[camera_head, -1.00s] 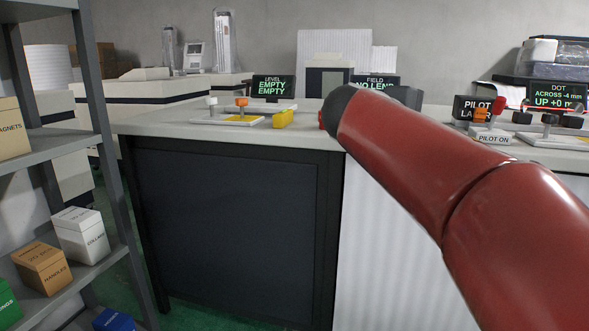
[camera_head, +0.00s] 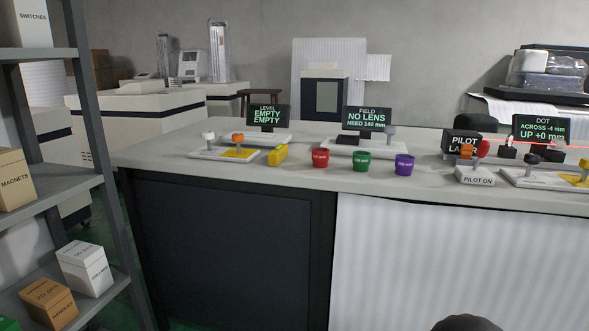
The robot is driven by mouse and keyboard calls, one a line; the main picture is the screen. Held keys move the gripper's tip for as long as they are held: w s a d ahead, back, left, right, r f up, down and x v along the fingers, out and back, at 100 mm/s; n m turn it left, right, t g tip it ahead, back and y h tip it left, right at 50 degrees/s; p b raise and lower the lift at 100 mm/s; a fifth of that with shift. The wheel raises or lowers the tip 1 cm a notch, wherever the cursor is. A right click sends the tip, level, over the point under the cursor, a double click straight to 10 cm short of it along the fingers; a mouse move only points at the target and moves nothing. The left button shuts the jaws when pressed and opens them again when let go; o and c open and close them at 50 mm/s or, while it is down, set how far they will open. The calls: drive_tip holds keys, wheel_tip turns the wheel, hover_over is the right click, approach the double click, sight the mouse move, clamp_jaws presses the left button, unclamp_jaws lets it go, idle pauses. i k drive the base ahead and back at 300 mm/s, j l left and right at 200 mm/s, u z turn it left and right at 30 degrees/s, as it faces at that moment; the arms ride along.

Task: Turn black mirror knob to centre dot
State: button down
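A black knob (camera_head: 532,158) stands on a short stem on a white plate (camera_head: 518,178) at the right of the counter. Another dark knob or fitting (camera_head: 555,155) is close to its right, and a small black mount (camera_head: 507,151) is behind it. A black display (camera_head: 541,129) behind them reads "DOT, ACROSS -4 mm, UP +0 mm". A thin red beam line crosses near the knobs. The centre dot itself is not discernible. My gripper is not in view; only a dark rounded part, probably of my arm, shows at the bottom edge.
A "NO LENS" display (camera_head: 367,118) stands behind. A shelf (camera_head: 60,185) stands at left. The counter's front strip is clear.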

sight(531, 160)
drive_tip(key=z, duration=1.3)
